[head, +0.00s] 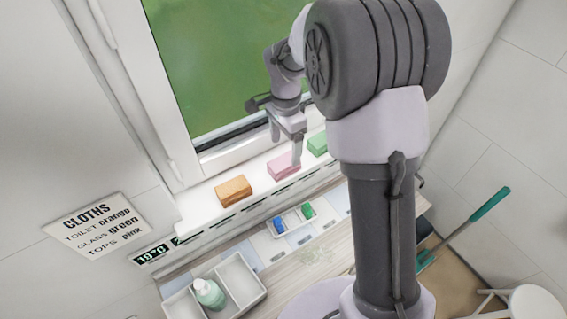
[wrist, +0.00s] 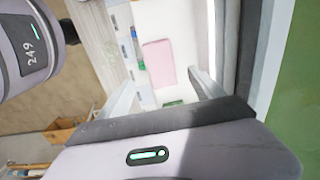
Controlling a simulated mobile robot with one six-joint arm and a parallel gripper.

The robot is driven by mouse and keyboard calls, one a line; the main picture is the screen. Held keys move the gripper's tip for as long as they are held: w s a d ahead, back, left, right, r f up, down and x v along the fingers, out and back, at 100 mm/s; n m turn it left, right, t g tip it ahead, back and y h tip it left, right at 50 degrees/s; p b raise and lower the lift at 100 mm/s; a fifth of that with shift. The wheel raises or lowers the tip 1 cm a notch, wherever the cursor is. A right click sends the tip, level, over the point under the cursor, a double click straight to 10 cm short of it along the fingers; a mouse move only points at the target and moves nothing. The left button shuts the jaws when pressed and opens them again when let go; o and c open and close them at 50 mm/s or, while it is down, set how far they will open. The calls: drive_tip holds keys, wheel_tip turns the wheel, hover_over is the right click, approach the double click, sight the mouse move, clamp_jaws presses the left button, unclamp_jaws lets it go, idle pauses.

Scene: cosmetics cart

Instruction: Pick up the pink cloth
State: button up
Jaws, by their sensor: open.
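The pink cloth (head: 281,168) is a folded block on the white window sill, between the orange cloth (head: 233,190) and the green cloth (head: 318,144). My gripper (head: 287,151) is open and empty, with its fingers pointing down above the pink cloth. In the wrist view the pink cloth (wrist: 158,62) lies beyond the fingertips of my gripper (wrist: 163,79), seen from above and apart from them. A green edge (wrist: 172,103) shows near the gripper's palm, mostly hidden.
The window frame (head: 180,110) rises right behind the sill. Below the sill, a small tray holds blue and green items (head: 280,225). A divided grey bin (head: 245,283) holds a pale green bottle (head: 209,293). A sign (head: 97,223) on the wall reads tops pink.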

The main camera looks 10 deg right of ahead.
sight(284, 162)
wheel_tip(284, 162, down, 7)
drive_tip(key=shift+a+f, duration=0.1)
drive_tip(key=shift+a, duration=0.05)
drive_tip(key=c, duration=1.4)
